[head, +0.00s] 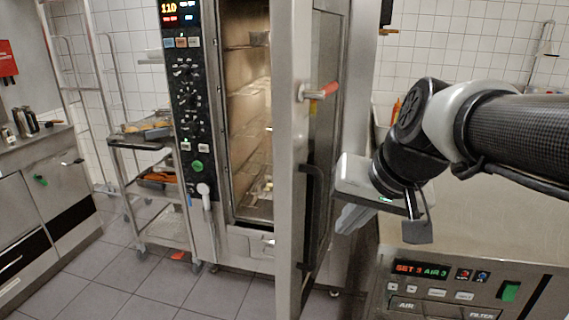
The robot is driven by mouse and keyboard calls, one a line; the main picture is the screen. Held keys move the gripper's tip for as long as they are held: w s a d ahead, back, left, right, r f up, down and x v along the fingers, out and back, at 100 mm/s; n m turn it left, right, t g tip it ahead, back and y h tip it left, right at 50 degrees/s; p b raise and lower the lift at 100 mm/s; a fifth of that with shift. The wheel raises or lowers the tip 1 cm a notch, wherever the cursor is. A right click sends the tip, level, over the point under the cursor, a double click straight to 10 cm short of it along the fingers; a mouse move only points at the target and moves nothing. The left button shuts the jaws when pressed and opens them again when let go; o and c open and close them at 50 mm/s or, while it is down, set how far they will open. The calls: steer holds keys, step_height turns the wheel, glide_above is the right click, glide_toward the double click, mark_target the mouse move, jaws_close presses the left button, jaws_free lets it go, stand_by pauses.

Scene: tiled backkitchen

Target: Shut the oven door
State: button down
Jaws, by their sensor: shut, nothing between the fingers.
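The tall steel oven (229,242) stands in the middle of the head view, with its lit inside and racks showing. Its oven door (292,130) stands open and swung out toward me, so I see it nearly edge-on. A lever with a red grip (322,91) and a long dark handle (312,215) are on the door's right side. My gripper (346,226) is just right of the door, near the dark handle, pointing down and left. It is shut and holds nothing. I cannot tell whether it touches the door.
A control panel (183,100) runs down the oven's left side. A wheeled rack (146,200) with trays stands left of it. Steel cabinets (45,190) line the far left. A steel unit with a lit display (422,270) is at lower right.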

steer(key=w+r+m+y+p, duration=0.1)
steer(key=w+r+m+p, duration=0.1)
steer(key=w+r, duration=0.5)
steer(key=b, duration=0.2)
glide_toward(295, 197)
step_height(295, 197, down, 4)
steer(key=d, duration=0.3)
steer(key=shift+t, duration=0.4)
steer(key=shift+w+a+p, duration=0.2)
steer(key=shift+w+a, duration=0.1)
steer(key=shift+a, duration=0.35)
steer(key=shift+w+a+p, duration=0.15)
steer(key=shift+w+a, duration=0.15)
steer(key=shift+a, duration=0.4)
steer(key=shift+w+a+p, duration=0.2)
steer(key=shift+w+a, duration=0.1)
steer(key=shift+a, duration=0.35)
steer(key=shift+r, duration=0.1)
